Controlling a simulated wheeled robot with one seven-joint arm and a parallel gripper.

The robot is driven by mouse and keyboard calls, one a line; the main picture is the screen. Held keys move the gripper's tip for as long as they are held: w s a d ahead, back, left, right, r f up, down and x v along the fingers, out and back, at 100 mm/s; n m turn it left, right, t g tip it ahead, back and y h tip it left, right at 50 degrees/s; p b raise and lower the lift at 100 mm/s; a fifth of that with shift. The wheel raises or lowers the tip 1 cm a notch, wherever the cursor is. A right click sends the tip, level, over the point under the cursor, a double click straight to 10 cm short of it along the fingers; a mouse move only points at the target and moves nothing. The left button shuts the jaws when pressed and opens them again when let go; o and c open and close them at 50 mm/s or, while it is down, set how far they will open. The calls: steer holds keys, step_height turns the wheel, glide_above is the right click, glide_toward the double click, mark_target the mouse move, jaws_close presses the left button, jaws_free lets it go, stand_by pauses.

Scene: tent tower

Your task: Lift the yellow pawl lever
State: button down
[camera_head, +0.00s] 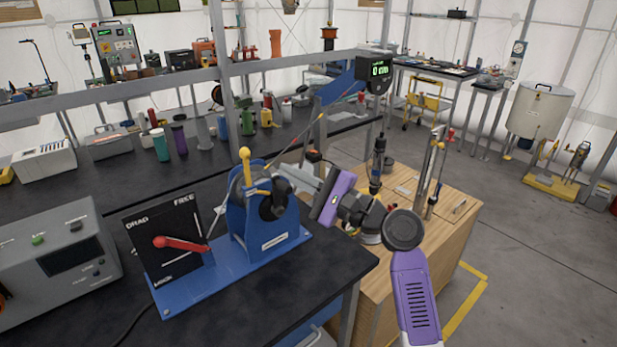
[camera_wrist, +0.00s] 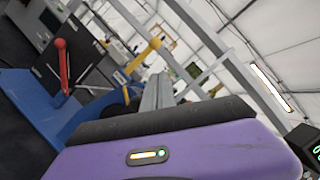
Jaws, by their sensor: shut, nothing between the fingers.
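The yellow pawl lever (camera_head: 246,168) stands upright with a round knob on top, at the blue winch stand (camera_head: 245,228). In the wrist view the yellow lever (camera_wrist: 142,56) slants up to the right, just beyond and left of the fingertips. My gripper (camera_head: 283,172) is to the right of the lever, close to the winch drum, with its fingers pointing left. In the wrist view the grey fingers of my gripper (camera_wrist: 158,82) lie together, with nothing between them. I see no clear contact with the lever. The lever's lower end is partly hidden by the winch.
A black panel (camera_head: 165,235) marked DRAG and FREE carries a red lever (camera_head: 180,244) left of the winch. A grey instrument box (camera_head: 60,265) stands further left. A wooden cabinet (camera_head: 400,255) stands right.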

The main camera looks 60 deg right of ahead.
steer(key=w+a+r+p, duration=0.2)
steer(key=w, duration=0.3)
steer(key=shift+a+r, duration=0.2)
steer(key=shift+a, duration=0.1)
